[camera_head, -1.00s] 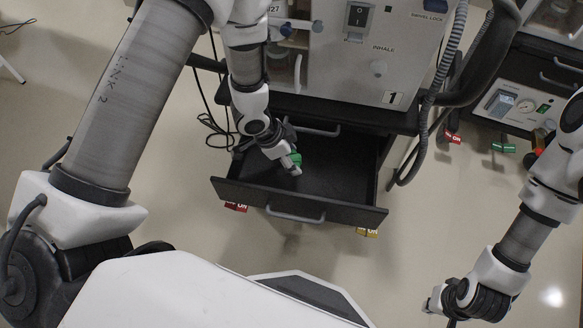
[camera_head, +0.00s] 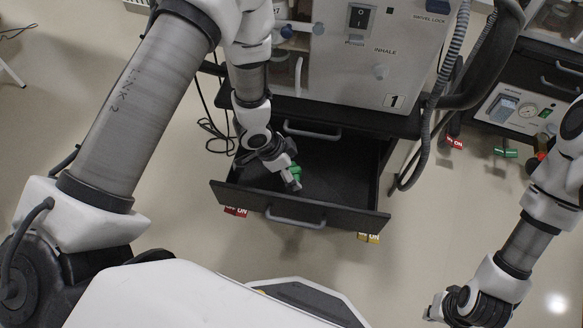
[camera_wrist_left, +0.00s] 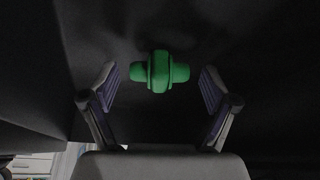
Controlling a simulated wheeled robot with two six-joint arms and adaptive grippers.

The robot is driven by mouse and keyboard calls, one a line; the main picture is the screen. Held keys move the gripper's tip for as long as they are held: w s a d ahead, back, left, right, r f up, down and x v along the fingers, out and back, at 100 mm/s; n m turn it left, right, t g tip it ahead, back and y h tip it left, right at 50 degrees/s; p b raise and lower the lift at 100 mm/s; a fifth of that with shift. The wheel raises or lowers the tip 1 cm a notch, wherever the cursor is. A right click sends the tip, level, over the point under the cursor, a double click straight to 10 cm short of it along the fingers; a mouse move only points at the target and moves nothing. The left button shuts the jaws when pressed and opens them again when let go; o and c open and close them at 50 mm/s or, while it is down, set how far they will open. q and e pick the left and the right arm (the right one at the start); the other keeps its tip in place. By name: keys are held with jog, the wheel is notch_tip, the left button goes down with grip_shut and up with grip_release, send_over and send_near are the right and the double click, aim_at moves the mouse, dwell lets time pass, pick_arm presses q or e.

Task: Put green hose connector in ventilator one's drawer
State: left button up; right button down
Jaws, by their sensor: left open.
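The green hose connector (camera_wrist_left: 160,72) lies on the dark floor of the open drawer in the left wrist view. It sits between and slightly beyond my left gripper's (camera_wrist_left: 160,85) spread fingers, with a gap on each side. In the head view the connector (camera_head: 295,169) is partly hidden behind my left gripper (camera_head: 292,182), which is down inside the drawer (camera_head: 345,215). The drawer is pulled out below the ventilator marked 1 (camera_head: 415,60). My right gripper (camera_head: 432,312) is at the lower right, away from the drawer; its fingers are too small to read.
A grey hose (camera_head: 428,125) runs down the ventilator's right side.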

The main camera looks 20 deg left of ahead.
pick_arm(q)
jog(key=p+v, duration=0.3)
jog(key=v, duration=0.9)
jog(key=shift+r, duration=0.1)
